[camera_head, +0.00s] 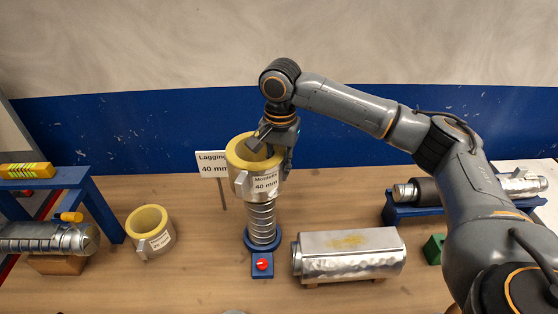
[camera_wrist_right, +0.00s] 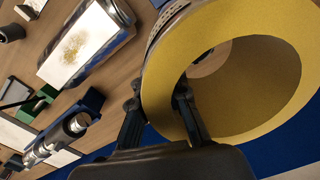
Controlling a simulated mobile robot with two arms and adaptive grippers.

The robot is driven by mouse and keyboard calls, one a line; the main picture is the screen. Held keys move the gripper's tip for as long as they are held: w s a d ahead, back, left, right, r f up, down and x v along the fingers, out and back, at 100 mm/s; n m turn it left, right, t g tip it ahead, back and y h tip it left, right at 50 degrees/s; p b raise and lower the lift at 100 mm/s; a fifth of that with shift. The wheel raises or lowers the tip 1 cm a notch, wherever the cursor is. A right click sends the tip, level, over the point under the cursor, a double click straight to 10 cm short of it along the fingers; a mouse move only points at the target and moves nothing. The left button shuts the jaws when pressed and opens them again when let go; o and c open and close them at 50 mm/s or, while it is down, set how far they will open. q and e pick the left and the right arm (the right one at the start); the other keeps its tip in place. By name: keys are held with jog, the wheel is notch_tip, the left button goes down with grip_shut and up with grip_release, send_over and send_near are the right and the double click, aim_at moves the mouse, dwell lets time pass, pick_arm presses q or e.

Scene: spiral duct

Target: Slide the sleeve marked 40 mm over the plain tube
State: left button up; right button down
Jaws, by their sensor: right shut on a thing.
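The sleeve marked 40 mm (camera_head: 241,186) has a thick yellow lining and a silvery jacket. It sits upright at the top of the spiral metal tube (camera_head: 262,222), which stands on a blue base. How far the sleeve is over the tube is hidden. My right gripper (camera_head: 272,146) is shut on the sleeve's wall at its upper rim, one finger inside the bore. In the right wrist view the yellow rim (camera_wrist_right: 165,85) fills the right side, with the gripper fingers (camera_wrist_right: 160,112) across its wall. My left gripper is not in view.
A second yellow-lined sleeve (camera_head: 158,243) stands on the table at left. A "Lagging 40 mm" sign (camera_head: 212,170) stands behind the tube. A silvery rectangular duct (camera_head: 348,254) lies to the right. A blue stand (camera_head: 62,178) with a yellow level (camera_head: 27,170) is far left.

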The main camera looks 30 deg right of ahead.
jog(key=shift+f, duration=1.25)
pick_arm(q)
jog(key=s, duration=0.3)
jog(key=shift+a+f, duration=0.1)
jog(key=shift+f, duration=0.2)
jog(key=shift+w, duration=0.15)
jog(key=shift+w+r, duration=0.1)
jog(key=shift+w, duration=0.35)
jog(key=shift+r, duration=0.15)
pick_arm(e)
jog(key=shift+p, duration=0.3)
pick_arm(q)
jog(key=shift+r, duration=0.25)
